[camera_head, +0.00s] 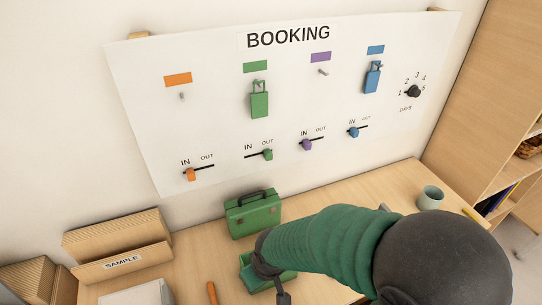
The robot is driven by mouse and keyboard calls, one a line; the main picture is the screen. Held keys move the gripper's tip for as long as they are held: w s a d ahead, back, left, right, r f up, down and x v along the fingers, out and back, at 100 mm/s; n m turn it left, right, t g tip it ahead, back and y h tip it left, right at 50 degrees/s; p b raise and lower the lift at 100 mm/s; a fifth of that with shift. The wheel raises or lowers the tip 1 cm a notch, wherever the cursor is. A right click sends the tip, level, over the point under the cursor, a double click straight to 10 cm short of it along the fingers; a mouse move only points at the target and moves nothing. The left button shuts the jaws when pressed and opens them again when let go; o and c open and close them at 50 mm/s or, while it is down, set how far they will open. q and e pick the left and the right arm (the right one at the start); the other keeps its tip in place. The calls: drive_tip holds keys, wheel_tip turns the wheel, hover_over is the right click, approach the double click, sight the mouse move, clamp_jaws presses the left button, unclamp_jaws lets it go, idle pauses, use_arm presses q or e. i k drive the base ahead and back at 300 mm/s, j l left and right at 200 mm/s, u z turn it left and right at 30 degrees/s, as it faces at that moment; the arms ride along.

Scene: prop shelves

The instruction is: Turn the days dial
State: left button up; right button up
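The days dial (414,91) is a small black knob at the right end of the white BOOKING board. The numbers 1 to 5 are set around it and the word DAYS is below it. Which number it points to is too small to tell. My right arm, in a green sleeve, reaches in from the lower right. Its dark gripper (275,280) is low over the table at a small green box (252,277), far below and left of the dial. Whether it touches the box is unclear, and its fingers are partly hidden. My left gripper is out of view.
The board (215,130) has several IN/OUT sliders and hooks; a green tag (259,100) and a blue tag (373,78) hang there. A green case (253,213), a SAMPLE holder (122,262) and a cup (430,197) stand on the table. Shelves (500,120) rise at right.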

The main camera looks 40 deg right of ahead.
sight(414, 90)
drive_tip(key=z, duration=0.45)
drive_tip(key=l+z, duration=0.15)
drive_tip(key=z, duration=0.3)
drive_tip(key=l+z, duration=0.15)
drive_tip(key=z, duration=0.35)
drive_tip(key=l+z, duration=0.1)
drive_tip(key=z, duration=0.35)
drive_tip(key=l+u, duration=1.05)
drive_tip(key=j, duration=0.1)
